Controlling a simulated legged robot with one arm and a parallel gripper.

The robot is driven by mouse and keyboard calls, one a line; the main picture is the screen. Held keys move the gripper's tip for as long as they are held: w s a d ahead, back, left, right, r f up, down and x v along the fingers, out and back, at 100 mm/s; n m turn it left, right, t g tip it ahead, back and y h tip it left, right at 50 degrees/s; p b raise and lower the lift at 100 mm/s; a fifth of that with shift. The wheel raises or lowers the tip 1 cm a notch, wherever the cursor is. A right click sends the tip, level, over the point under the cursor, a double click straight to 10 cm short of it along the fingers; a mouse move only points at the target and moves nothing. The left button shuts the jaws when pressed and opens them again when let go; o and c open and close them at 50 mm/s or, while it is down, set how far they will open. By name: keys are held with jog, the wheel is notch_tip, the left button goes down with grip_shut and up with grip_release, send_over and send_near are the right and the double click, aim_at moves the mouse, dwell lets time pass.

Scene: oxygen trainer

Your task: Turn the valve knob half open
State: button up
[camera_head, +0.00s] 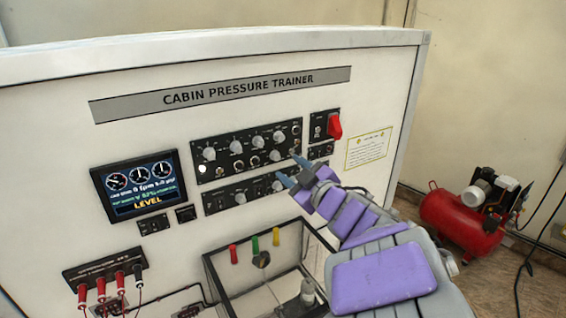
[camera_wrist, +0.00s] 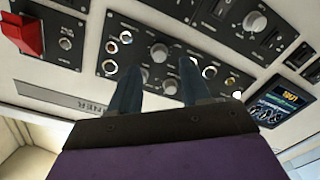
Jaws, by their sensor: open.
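The upper control panel (camera_head: 247,150) is black, with several light knobs and small round fittings; it also shows in the wrist view (camera_wrist: 110,22). The lower control panel (camera_head: 222,203) is below it and bears a grey knob (camera_wrist: 255,20), seen clear of the fingers in the wrist view. No label that I can read tells which knob is the valve knob. My gripper (camera_head: 289,168) is open and empty before the right part of the panels. In the wrist view its fingertips (camera_wrist: 158,77) straddle a view of upper-panel knobs. Contact cannot be told; the fingers hide part of the panels.
A red guarded switch (camera_head: 334,126) is right of the upper panel. A lit display (camera_head: 139,184) is at left. A clear-walled box (camera_head: 225,270) juts out below the panels, near my arm. Red plugs and cables (camera_head: 101,289) are at lower left. A red compressor (camera_head: 462,220) stands on the floor at right.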

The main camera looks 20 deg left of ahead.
jog(key=p+v, duration=0.2)
jog(key=v, duration=0.9)
jog(key=shift+s+d+p, duration=0.2)
jog(key=shift+d+p, duration=0.05)
jog(key=shift+p, duration=0.1)
